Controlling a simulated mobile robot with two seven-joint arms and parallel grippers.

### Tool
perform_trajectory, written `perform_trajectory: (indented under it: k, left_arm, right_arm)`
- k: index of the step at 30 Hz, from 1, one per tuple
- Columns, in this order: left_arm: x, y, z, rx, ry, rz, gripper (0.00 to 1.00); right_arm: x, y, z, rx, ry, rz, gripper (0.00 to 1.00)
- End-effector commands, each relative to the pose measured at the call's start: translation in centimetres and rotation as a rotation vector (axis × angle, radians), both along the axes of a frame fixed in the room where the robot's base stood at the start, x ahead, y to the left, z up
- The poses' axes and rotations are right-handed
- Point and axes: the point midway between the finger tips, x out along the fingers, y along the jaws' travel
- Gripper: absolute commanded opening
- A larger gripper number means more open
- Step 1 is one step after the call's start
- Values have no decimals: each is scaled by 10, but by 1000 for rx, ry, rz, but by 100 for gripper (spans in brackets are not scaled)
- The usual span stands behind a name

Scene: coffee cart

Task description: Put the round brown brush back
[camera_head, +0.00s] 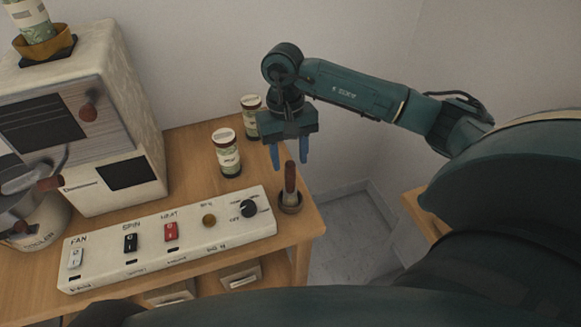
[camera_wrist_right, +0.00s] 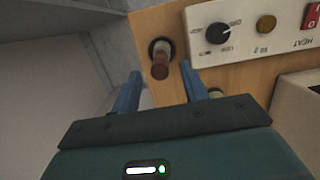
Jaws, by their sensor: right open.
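The round brown brush (camera_head: 290,178) stands upright in a small dark round holder (camera_head: 290,206) at the right end of the wooden table. In the right wrist view the brush (camera_wrist_right: 160,66) shows end-on, ahead of my fingers, with its holder around its far end. My right gripper (camera_head: 289,158) is open, with its blue fingers pointing down close to the top of the brush. In the right wrist view the gripper (camera_wrist_right: 162,88) has its two blue fingers apart and nothing between them. My left gripper is not in view.
A white control panel (camera_head: 170,240) with switches and a knob lies left of the holder. Two labelled jars (camera_head: 227,153) (camera_head: 251,115) stand behind it. A cream machine (camera_head: 100,120) fills the left. Beyond the table's right edge is open floor.

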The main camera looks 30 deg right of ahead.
Motion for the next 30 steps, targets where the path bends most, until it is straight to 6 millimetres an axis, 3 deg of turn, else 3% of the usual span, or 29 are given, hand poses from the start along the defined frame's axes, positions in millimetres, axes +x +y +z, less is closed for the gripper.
perform_trajectory:
  k: [6, 12, 30]
  left_arm:
    - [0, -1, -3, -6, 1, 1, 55]
    - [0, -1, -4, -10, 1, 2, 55]
    - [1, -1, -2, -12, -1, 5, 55]
  right_arm:
    - [8, -2, 48, 0, -5, 0, 44]
    - [11, -3, 72, 0, -2, 1, 44]
    - [12, -3, 77, -1, 0, 1, 44]
